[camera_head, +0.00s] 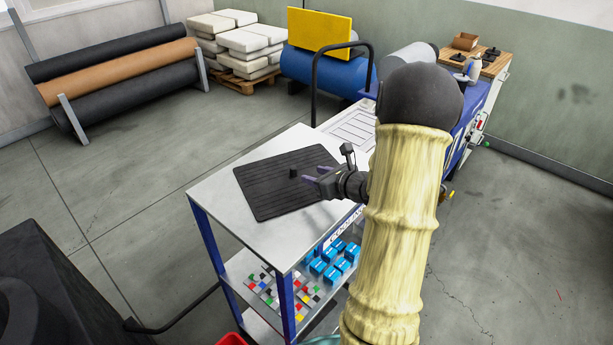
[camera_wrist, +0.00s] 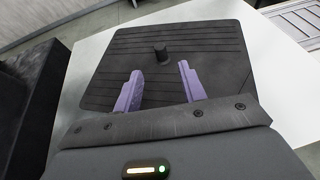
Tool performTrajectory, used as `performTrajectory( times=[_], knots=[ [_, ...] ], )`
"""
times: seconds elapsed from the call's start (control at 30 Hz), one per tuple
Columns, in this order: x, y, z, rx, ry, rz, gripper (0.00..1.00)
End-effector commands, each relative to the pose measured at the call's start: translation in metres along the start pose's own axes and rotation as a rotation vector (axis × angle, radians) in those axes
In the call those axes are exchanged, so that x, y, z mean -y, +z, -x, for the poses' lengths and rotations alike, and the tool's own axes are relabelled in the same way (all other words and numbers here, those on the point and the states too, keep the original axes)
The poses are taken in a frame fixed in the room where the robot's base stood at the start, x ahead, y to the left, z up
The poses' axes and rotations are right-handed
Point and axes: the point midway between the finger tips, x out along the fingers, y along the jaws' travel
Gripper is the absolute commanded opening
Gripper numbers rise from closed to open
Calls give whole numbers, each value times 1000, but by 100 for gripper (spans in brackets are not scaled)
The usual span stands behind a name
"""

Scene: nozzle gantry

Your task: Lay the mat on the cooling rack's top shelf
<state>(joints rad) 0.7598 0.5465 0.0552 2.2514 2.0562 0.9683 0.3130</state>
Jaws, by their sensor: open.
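A black ribbed mat (camera_head: 267,190) lies flat on the grey top shelf (camera_head: 222,198) of a blue-legged rack. It has rounded corners and a short dark knob (camera_head: 293,173) standing up near its middle. My gripper (camera_head: 312,174) is open just to the right of the knob, above the mat. In the wrist view the two purple fingers (camera_wrist: 160,88) are apart with nothing between them. The knob (camera_wrist: 161,53) stands beyond the fingertips, roughly in line with the gap. The mat (camera_wrist: 215,45) fills much of that view. My arm hides part of the rack's right side.
Lower shelves hold blue boxes (camera_head: 331,262) and a tray of small coloured pieces (camera_head: 262,287). A black tall handle (camera_head: 315,75) rises behind the rack. A panelled light surface (camera_head: 352,126) adjoins its far end.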

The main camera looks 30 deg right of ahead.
Motion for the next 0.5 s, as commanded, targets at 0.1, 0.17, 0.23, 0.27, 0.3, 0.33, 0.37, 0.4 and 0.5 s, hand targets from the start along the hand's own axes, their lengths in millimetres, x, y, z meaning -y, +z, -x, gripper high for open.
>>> performTrajectory(
  times=[0.1,0.17,0.23,0.27,0.3,0.33,0.37,0.4,0.5],
  knots=[
    [0,0,9,0,0,0,41],
    [0,0,11,0,0,0,41],
    [0,0,11,0,1,0,41],
    [0,0,11,0,1,0,41],
    [0,0,11,0,1,0,41],
    [0,0,11,0,1,0,41],
    [0,0,11,0,1,0,41],
    [0,0,11,0,1,0,41],
    [0,0,11,0,1,0,41]
  ],
)
